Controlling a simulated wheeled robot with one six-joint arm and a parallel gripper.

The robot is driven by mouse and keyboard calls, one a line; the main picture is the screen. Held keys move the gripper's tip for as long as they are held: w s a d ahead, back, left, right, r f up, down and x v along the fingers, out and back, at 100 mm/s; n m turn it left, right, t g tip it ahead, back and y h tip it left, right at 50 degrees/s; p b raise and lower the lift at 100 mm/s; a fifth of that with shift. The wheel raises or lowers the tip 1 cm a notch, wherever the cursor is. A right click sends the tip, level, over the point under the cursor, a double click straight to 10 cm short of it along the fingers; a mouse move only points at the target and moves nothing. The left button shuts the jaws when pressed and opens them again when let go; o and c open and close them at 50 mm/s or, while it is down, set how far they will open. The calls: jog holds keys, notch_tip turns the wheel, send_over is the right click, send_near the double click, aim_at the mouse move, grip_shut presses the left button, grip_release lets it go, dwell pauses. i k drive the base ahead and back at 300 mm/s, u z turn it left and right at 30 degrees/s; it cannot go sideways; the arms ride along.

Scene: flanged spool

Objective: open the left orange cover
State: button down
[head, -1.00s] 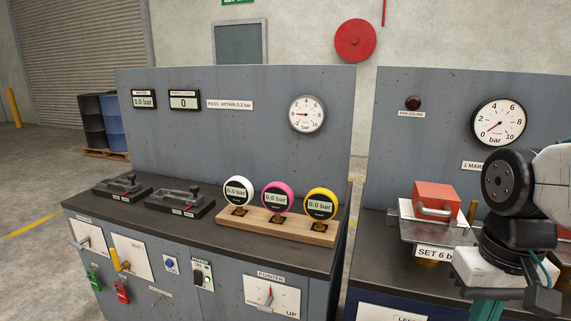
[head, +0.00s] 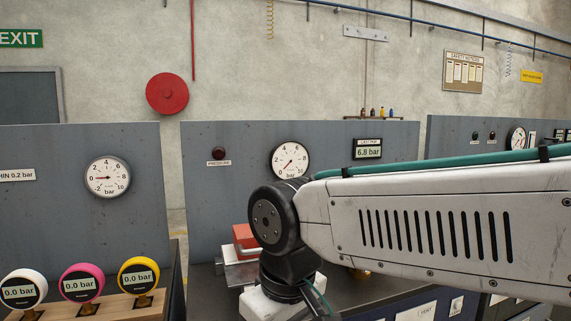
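An orange cover (head: 243,236) with a metal handle shows in the head view, low and left of the middle, on the bench of the middle station. My arm hides its right side. Whether it is open or closed cannot be told from the part that shows. Any other orange cover is hidden or out of view. My arm reaches in from the right, with its wrist just right of the orange cover. My gripper is below the picture's lower edge and does not show.
Behind the cover stands a grey panel with a round gauge (head: 290,159), a dark red lamp (head: 218,153) and a display (head: 367,149) reading 6.8 bar. At left, white, pink and yellow gauges (head: 138,277) stand on a wooden block (head: 118,307). A gap separates the two benches.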

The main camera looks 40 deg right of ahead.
aim_at(245, 244)
jog(key=k, duration=0.5)
jog(key=u, duration=0.95)
jog(key=i, duration=0.7)
jog(key=z, duration=0.75)
